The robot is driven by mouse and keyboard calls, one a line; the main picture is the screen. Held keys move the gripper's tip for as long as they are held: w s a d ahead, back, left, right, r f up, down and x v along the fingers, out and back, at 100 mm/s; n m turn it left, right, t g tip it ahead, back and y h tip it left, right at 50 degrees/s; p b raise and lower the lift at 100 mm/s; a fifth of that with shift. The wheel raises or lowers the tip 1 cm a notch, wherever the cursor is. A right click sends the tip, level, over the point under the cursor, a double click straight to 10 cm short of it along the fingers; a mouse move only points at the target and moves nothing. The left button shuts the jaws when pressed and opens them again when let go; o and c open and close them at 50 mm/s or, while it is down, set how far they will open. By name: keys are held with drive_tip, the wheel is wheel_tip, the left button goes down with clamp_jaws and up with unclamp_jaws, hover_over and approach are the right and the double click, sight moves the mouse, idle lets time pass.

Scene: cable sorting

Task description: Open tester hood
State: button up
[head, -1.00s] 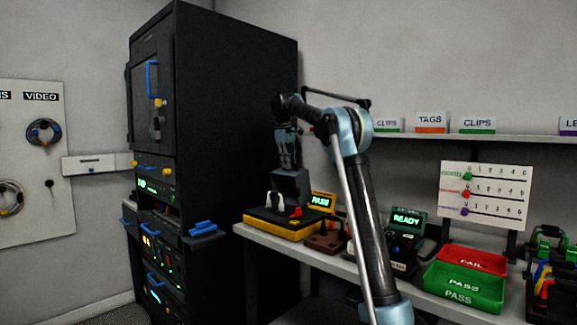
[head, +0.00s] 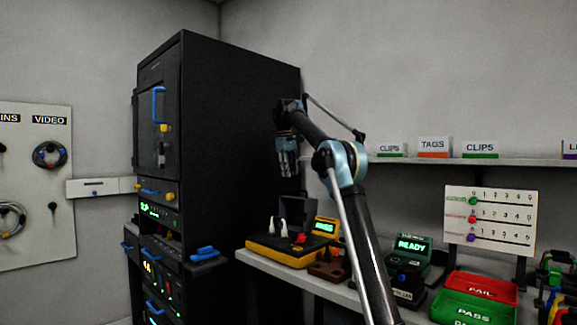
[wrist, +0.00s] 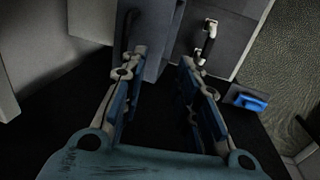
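The tester (head: 283,255) is a yellow-and-black box at the left end of the bench, with a small lit display (head: 325,227). Its dark hood (head: 291,209) stands raised at the back of the box, with white pegs and a red part uncovered in front of it. My gripper (head: 288,176) points down just above the hood, with a small gap below its fingertips. In the wrist view the two fingers of my gripper (wrist: 162,62) are spread apart with nothing held between them. A dark grey panel shows beyond the fingers; I cannot tell for certain whether it is the hood.
A tall black rack (head: 240,120) stands close left of my gripper. Its blue-handled ledge (head: 205,254) sticks out near the bench. Right of the tester are a READY device (head: 410,250), a red tray (head: 478,287) and a green tray (head: 470,312). A shelf (head: 480,159) runs above.

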drive_tip(key=shift+s+a+r, duration=0.1)
drive_tip(key=shift+s+r, duration=0.05)
drive_tip(key=shift+r, duration=0.85)
drive_tip(key=shift+s+a+r, duration=0.1)
drive_tip(key=shift+r, duration=0.9)
